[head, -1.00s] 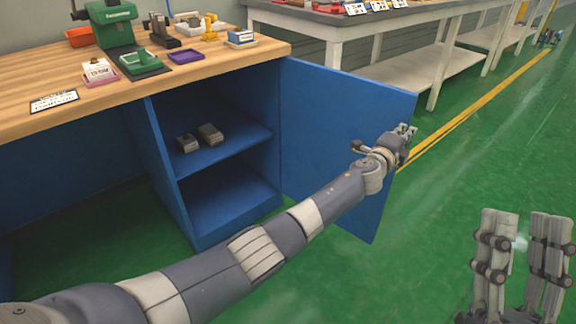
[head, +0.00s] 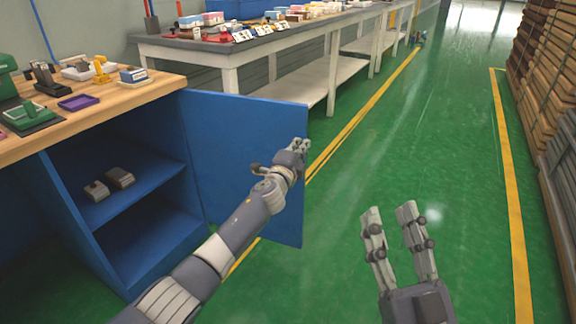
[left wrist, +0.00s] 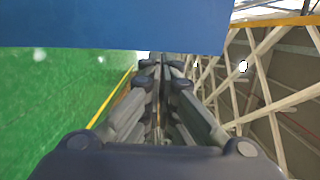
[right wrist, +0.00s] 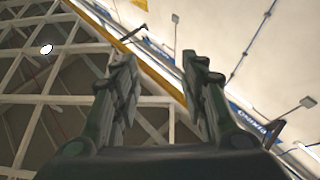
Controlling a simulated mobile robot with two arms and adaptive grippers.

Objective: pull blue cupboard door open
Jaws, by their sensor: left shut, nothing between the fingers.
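The blue cupboard door (head: 240,150) stands swung wide open to the right of the blue cupboard in the head view. Two small grey-beige items sit on the cupboard's upper shelf (head: 140,190). My left gripper (head: 303,143) is shut and empty at the outer edge of the door. Its arm crosses in front of the door's lower part. In the left wrist view the shut fingers (left wrist: 163,62) show just below the blue door panel (left wrist: 120,25). My right gripper (head: 390,212) is open and empty above the green floor. Its spread fingers (right wrist: 165,65) also show in the right wrist view.
The wooden worktop (head: 120,105) above the cupboard holds several tools and a purple tray (head: 78,103). A long grey-topped table (head: 270,45) stands behind the door. Stacked brown goods (head: 545,90) line the right side. The green floor (head: 430,150) between is clear.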

